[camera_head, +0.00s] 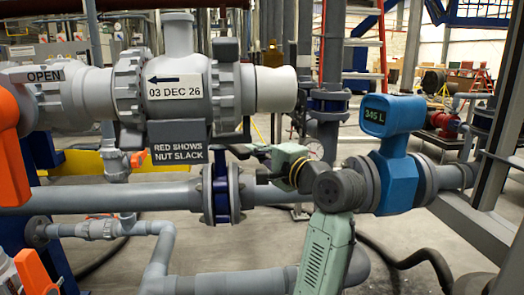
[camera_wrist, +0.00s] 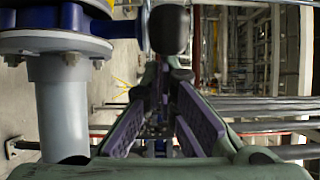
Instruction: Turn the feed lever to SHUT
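A large orange lever (camera_head: 12,150) hangs down at the left edge of the head view, partly cut off. An OPEN plate (camera_head: 45,75) is just above and right of it; no plate reading SHUT shows. I cannot tell for sure that this is the feed lever. My gripper (camera_head: 250,165) is in front of the pipework, right of the lever and well apart from it, pointing left. In the wrist view my gripper (camera_wrist: 164,85) has its two purple-padded fingers apart, with nothing held between them. The orange lever is not seen there.
A grey valve body (camera_head: 180,95) with a hanging sign (camera_head: 178,150) lies between gripper and lever. A blue meter (camera_head: 394,155) stands right. Another orange handle (camera_head: 36,272) is at lower left. A dark rounded end (camera_wrist: 168,30) shows beyond my fingers in the wrist view.

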